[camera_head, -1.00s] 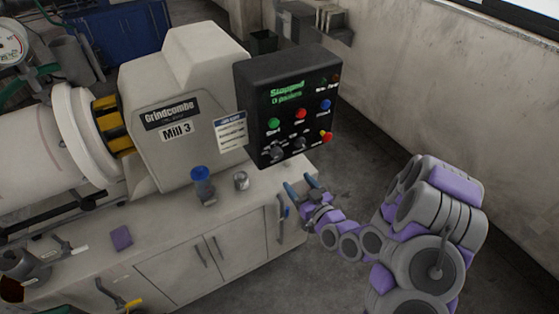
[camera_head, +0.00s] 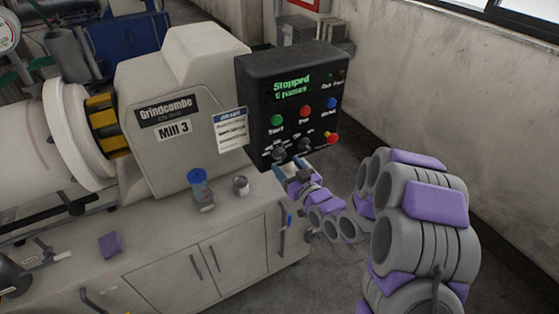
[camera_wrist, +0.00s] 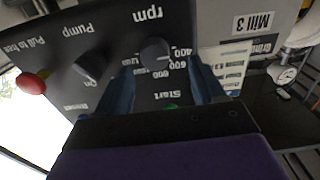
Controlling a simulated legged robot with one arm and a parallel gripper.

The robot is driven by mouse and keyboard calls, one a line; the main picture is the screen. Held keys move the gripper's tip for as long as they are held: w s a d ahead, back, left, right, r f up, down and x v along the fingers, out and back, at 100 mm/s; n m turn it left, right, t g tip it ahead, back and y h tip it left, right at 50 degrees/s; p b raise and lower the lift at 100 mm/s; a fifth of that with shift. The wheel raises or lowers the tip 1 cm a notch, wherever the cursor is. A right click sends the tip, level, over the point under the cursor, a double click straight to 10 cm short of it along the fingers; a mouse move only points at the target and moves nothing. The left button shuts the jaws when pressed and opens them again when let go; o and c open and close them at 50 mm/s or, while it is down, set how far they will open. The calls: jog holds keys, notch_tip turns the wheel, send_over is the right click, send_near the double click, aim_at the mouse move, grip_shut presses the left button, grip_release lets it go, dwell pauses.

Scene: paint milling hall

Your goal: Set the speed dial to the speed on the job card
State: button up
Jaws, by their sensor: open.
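The black control panel (camera_head: 262,95) stands at the right end of the mill, its green display reading "Stopped". The speed dial (camera_head: 279,152) is a dark knob low on its left; it shows upside down in the wrist view (camera_wrist: 155,52), marked "rpm" with a 400, 600 and higher scale. Its exact setting is hard to read. My gripper (camera_head: 291,170) is open and empty, just below and in front of the panel's lower edge. In the wrist view its fingers (camera_wrist: 163,88) straddle the dial's direction, apart from it. The job card (camera_head: 231,130) hangs left of the panel; its text is too small to read.
The pump knob (camera_wrist: 91,66) sits beside the dial, with a red pull-to-free button (camera_wrist: 31,83) beyond it. Green, red and blue buttons sit above.

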aim_at(282, 156)
jog(key=w, duration=0.2)
jog(key=w+a, duration=0.1)
jog(key=shift+w+r, duration=0.1)
jog(key=shift+w, duration=0.3)
jog(key=shift+w+a+b, duration=0.3)
jog(key=shift+a, duration=0.5)
jog(key=shift+d, duration=0.35)
jog(key=c, duration=0.4)
jog(key=shift+a, duration=0.1)
jog(key=c, duration=0.6)
jog(key=shift+c, duration=0.3)
